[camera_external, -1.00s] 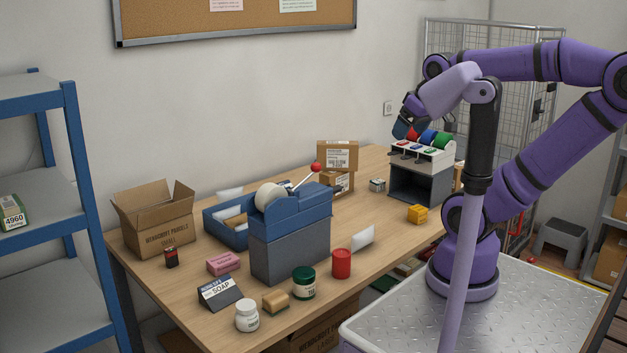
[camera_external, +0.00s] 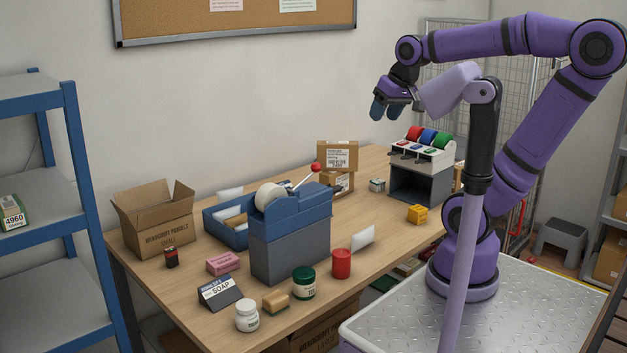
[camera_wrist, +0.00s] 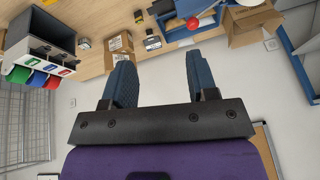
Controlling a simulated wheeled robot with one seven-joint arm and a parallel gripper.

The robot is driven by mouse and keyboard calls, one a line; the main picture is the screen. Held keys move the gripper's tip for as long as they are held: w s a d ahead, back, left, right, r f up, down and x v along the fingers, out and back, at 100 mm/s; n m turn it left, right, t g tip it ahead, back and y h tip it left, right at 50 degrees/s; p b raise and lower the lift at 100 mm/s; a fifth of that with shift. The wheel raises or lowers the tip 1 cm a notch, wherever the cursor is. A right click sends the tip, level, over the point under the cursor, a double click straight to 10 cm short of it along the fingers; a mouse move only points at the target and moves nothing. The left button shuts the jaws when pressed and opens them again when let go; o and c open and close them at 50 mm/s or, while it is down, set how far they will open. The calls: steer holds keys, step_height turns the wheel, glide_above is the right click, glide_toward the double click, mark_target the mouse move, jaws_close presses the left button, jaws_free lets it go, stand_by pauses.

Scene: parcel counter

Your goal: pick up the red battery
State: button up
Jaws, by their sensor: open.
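A small black block with a red top, which looks like the red battery (camera_external: 172,257), stands on the left end of the wooden table (camera_external: 290,325), in front of the open cardboard box. I cannot make it out in the wrist view. My gripper (camera_external: 389,108) is high above the back of the table, far to the right of the battery. In the wrist view my gripper (camera_wrist: 162,78) has its two blue fingers apart with nothing between them.
An open cardboard box (camera_external: 160,236), a blue tape dispenser (camera_external: 290,230) with a red-knobbed lever, a pink bar (camera_external: 223,263), a soap sign (camera_external: 220,292) and a red cylinder (camera_external: 341,264) stand on the table. A coloured-roll stand (camera_external: 420,172) is at right.

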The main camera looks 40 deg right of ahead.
steer(key=w+a+r+m+g+y, duration=0.15)
steer(key=w+a, duration=0.25)
steer(key=w, duration=0.5)
steer(key=w+a+m, duration=0.3)
steer(key=w+a, duration=0.2)
steer(key=w, duration=0.3)
steer(key=m+g+y, duration=0.2)
steer(key=m+g, duration=0.2)
steer(key=m, duration=0.7)
glide_above(171, 248)
steer(key=d, duration=0.2)
step_height(171, 248, down, 30)
steer(key=shift+y, duration=0.25)
steer(key=f, duration=0.8)
steer(key=shift+a+f, duration=0.2)
steer(key=shift+w+x, duration=0.2)
steer(key=shift+x, duration=3.25)
